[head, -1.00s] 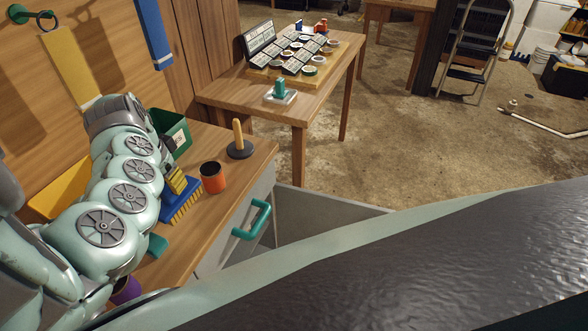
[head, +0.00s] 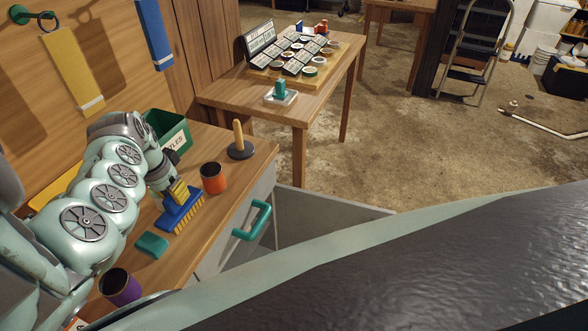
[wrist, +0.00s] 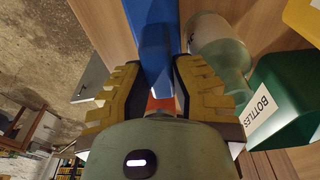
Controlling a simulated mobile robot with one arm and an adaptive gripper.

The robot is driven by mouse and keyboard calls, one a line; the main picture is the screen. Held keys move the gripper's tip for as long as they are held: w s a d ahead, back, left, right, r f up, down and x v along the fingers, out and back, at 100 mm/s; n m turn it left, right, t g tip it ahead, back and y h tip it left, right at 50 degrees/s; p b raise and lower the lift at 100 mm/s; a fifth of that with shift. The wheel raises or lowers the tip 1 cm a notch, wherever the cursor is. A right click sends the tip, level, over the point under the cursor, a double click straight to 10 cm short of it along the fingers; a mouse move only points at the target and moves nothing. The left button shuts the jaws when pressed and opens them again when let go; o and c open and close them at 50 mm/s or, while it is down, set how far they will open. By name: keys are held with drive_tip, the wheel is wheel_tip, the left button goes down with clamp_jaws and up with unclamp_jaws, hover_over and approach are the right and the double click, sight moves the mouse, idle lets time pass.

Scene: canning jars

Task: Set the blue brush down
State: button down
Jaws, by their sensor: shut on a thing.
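The blue brush (head: 178,214) with yellow bristles is at the counter's front edge in the head view. My gripper (head: 178,190) is above it with its yellow fingers shut on the brush's handle. In the wrist view, the blue brush (wrist: 153,30) runs up between the two fingers of my gripper (wrist: 157,80). The bristles are close to the wooden counter (head: 205,215); I cannot tell whether they touch it.
An orange cup (head: 213,180) stands just right of the brush, and a teal block (head: 151,245) lies to its left. A purple cup (head: 120,287), a green bin (head: 173,134) and a wooden-handled tool (head: 239,142) are also here. The wrist view shows a glass bottle (wrist: 216,42).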

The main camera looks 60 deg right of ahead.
drive_tip(key=c, duration=1.2)
unclamp_jaws()
drive_tip(key=shift+f, duration=0.1)
wheel_tip(320, 180, up, 12)
drive_tip(key=a, duration=0.1)
drive_tip(key=shift+a, duration=0.3)
